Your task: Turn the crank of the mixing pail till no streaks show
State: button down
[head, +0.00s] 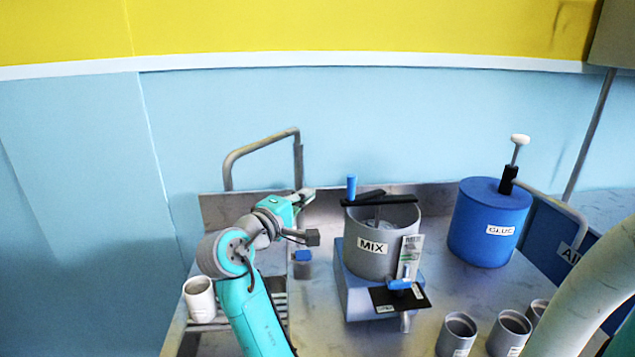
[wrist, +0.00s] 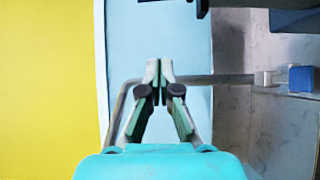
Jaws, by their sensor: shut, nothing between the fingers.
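The grey mixing pail (head: 366,262), labelled MIX, stands upright on a blue-grey base in the head view. Its crank is a black bar (head: 380,199) across the top with an upright blue handle (head: 351,187) at its left end.
A blue canister (head: 488,230) with a white-topped plunger stands right of the pail. A blue-handled tap (head: 400,284) is at the pail's front. Several grey cups (head: 457,333) stand front right. A white cup (head: 200,299) and small blue-topped block (head: 302,257) are at left.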

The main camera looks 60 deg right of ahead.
jog(key=s+d, duration=0.3)
jog(key=d, duration=0.5)
jog(key=shift+s+d, duration=0.2)
jog(key=shift+d, duration=0.2)
jog(key=shift+s+a, duration=0.1)
dwell(0.4)
